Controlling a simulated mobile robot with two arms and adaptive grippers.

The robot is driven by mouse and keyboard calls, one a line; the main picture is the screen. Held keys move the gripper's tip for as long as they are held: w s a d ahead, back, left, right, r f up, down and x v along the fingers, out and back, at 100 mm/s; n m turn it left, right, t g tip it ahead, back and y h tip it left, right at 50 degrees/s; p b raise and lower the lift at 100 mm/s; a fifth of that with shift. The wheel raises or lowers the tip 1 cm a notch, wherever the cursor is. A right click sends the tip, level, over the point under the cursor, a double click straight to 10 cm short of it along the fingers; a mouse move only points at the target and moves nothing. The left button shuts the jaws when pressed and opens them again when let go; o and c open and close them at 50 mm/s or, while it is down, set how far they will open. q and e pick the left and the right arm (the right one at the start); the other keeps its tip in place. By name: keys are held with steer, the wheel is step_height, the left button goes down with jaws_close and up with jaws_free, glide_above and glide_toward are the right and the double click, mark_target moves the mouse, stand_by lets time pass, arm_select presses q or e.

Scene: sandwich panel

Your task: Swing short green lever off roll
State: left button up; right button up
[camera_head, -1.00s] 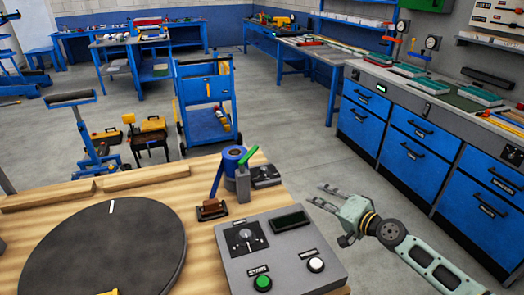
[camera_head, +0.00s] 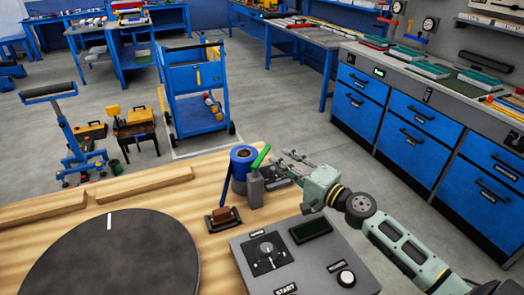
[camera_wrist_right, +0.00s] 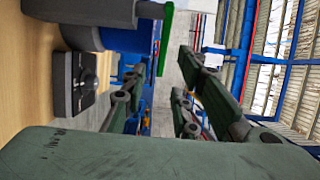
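The short green lever (camera_head: 261,156) sits on a grey post (camera_head: 256,187) beside the blue roll (camera_head: 243,158) on the wooden table. It slants up to the right, its upper end away from the roll's top; whether its lower end touches the roll cannot be told. The lever also shows upright in the right wrist view (camera_wrist_right: 166,38). My right gripper (camera_head: 286,163) is open and empty, its fingers pointing left just right of the lever. A gap to the lever cannot be judged. My left gripper is not in view.
A grey control box (camera_head: 300,254) with a dial and buttons stands in front of the gripper. A black turntable (camera_head: 110,258) lies at the left. A brown block on a small base (camera_head: 223,218) sits before the roll. A dark device (camera_wrist_right: 80,82) lies near the post.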

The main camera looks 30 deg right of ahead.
mark_target(267, 153)
steer(key=x, duration=0.1)
steer(key=p+x, duration=0.1)
steer(key=shift+w+a+r, duration=0.1)
steer(key=shift+w+r, duration=0.25)
steer(key=shift+w, duration=0.05)
steer(key=shift+x, duration=1.15)
steer(key=shift+w+a+f, duration=0.15)
steer(key=shift+w+f, duration=0.05)
steer(key=shift+w, duration=0.4)
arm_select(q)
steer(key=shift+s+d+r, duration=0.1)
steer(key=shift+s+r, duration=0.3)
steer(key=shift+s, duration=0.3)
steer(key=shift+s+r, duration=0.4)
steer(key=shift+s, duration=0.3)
arm_select(e)
steer(key=shift+a, duration=0.1)
jaws_close()
arm_select(q)
steer(key=shift+p, duration=0.3)
